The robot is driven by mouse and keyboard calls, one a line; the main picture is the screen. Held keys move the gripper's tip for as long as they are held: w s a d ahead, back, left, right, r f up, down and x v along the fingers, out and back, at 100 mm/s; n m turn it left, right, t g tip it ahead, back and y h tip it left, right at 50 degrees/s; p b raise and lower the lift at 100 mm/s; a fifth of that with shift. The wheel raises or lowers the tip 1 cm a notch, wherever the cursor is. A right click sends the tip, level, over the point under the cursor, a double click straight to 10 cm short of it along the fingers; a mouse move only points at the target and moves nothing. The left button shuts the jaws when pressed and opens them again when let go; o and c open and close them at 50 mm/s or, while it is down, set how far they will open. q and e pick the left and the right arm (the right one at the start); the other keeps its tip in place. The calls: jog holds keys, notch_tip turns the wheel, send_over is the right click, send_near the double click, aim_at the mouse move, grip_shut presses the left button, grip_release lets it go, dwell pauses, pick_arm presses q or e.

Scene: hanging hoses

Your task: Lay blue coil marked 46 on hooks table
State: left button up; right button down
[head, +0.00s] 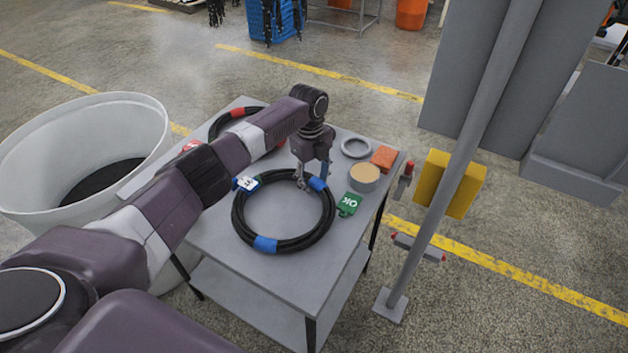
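The black hose coil with blue tape bands (281,244) lies flat on the grey table (300,290). A white and blue tag (247,184) sits at its upper left; its number is too small to read. A green OK tag (349,204) lies at its right edge. My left gripper (306,182) points down at the coil's far rim, beside a blue band. Its fingers are at the hose, but I cannot tell whether they are closed on it. My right gripper is not in view.
Another black coil with red bands (243,113) lies at the table's back, partly behind my arm. A grey ring (356,147), an orange block (384,157) and a tan-topped round tin (364,177) stand at the right. A white bin (85,150) is left; a grey post (440,210) is right.

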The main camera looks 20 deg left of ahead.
pick_arm(q)
jog(key=shift+s+d+f, duration=0.1)
jog(key=shift+s+f, duration=0.05)
notch_tip(320, 180, up, 19)
jog(key=p, duration=0.8)
jog(key=shift+a, duration=0.4)
dwell(0.6)
dwell(0.5)
